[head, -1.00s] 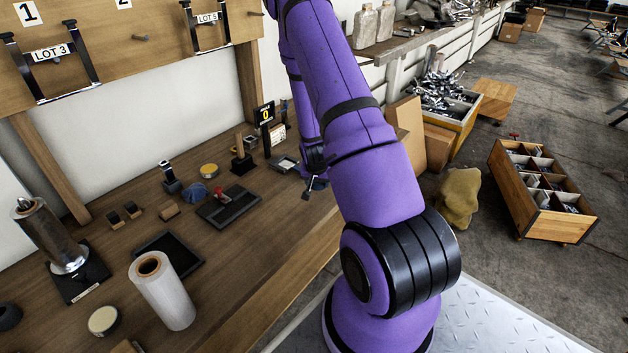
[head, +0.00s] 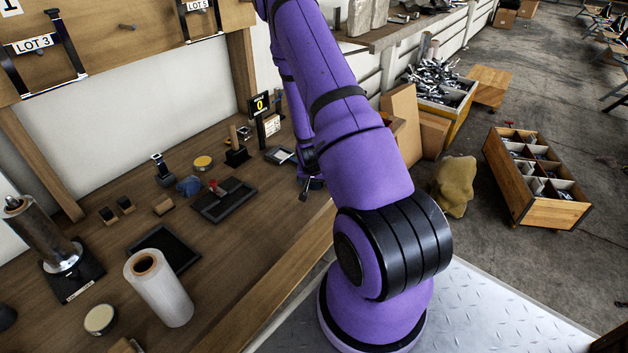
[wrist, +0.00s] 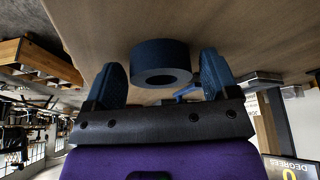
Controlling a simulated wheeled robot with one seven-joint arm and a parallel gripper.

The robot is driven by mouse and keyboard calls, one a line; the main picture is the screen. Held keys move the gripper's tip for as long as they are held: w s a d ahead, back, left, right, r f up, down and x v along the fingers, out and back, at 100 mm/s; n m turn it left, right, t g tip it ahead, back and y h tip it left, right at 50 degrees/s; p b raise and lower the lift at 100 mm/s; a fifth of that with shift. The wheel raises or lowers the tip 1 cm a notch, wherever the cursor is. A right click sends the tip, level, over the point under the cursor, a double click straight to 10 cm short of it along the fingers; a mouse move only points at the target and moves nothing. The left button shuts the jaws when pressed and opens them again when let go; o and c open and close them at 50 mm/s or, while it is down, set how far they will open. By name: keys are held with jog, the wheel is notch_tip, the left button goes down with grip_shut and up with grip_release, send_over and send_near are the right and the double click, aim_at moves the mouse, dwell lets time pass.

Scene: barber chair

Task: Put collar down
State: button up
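A dark blue ring-shaped collar (wrist: 161,62) shows in the wrist view, its round hole facing the camera. It lies against the brown wooden bench surface (wrist: 200,25), between and beyond the fingertips of my gripper (wrist: 165,78). The two blue fingers stand wide apart, with a narrow gap to the collar on the right. On the left, finger and collar come close in the picture, and I cannot tell if they touch. In the head view my gripper (head: 308,185) is small, over the bench's right edge and partly hidden by my arm. I cannot make out the collar there.
On the bench (head: 225,240) are a black tray with a red-handled item (head: 224,199), a white roll (head: 160,288), a metal cylinder on a stand (head: 45,235) and a sign reading 0 (head: 260,104). Wooden bins (head: 536,180) stand on the floor at right.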

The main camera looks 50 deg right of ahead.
jog(key=shift+r, duration=0.1)
jog(key=s+a+r+n+t+y, duration=0.1)
jog(key=a+r+n, duration=0.1)
jog(key=a+r, duration=0.65)
jog(key=a+r+n+y, duration=0.1)
jog(key=a+r, duration=0.3)
jog(key=r, duration=1)
jog(key=s+a+r+n+t+y, duration=0.15)
jog(key=a+r, duration=0.45)
jog(key=r, duration=0.6)
jog(key=s+a+r+n, duration=0.3)
jog(key=s+a+r, duration=0.3)
jog(key=s+r, duration=0.1)
jog(key=s+a+r+n, duration=0.3)
jog(key=s+a+r, duration=0.3)
jog(key=s, duration=0.4)
jog(key=shift+a+r+n, duration=0.2)
jog(key=shift+r+n, duration=0.15)
jog(key=shift+r, duration=0.15)
